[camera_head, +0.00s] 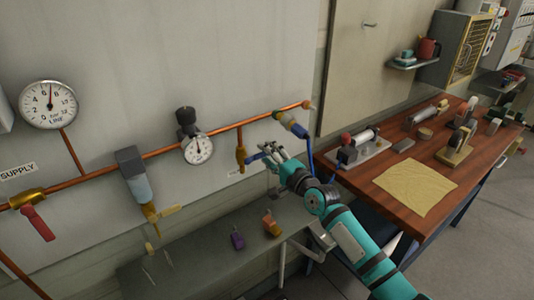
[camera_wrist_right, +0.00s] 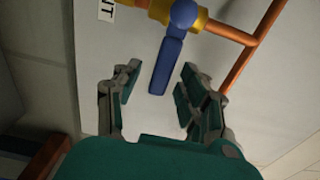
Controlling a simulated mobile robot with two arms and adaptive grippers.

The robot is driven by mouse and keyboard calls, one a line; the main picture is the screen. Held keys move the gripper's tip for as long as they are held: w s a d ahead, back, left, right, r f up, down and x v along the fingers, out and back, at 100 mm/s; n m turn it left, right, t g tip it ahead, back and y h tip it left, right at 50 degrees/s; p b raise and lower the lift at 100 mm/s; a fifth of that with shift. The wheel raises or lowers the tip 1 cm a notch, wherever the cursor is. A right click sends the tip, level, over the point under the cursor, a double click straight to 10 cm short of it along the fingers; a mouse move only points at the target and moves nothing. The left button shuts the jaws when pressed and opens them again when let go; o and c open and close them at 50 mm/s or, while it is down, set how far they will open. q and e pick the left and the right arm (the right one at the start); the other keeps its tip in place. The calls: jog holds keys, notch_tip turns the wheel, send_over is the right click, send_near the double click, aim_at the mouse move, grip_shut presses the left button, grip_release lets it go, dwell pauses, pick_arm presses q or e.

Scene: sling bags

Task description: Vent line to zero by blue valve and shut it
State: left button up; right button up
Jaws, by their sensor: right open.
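The blue valve has a brass body (camera_head: 240,157) on a short copper drop pipe. Its blue handle (camera_wrist_right: 166,65) shows in the right wrist view, lying crosswise to the pipe stub. My right gripper (camera_head: 268,158) is at the handle in the head view. In the wrist view my open right gripper (camera_wrist_right: 155,88) has one finger on each side of the handle's end, with gaps visible. The line gauge (camera_head: 48,103) has its red needle pointing near the top of the dial, well off zero. My left gripper is not in view.
A red-handled supply valve (camera_head: 38,222), a filter (camera_head: 135,180) and a regulator gauge (camera_head: 198,150) sit along the copper pipe. A hose coupling (camera_head: 290,123) is close above my gripper. A grey shelf (camera_head: 200,250) with two padlocks is below; a wooden bench (camera_head: 365,200) stands right.

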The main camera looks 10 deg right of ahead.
jog(key=shift+w+a, duration=0.15)
jog(key=shift+w, duration=0.3)
grip_shut()
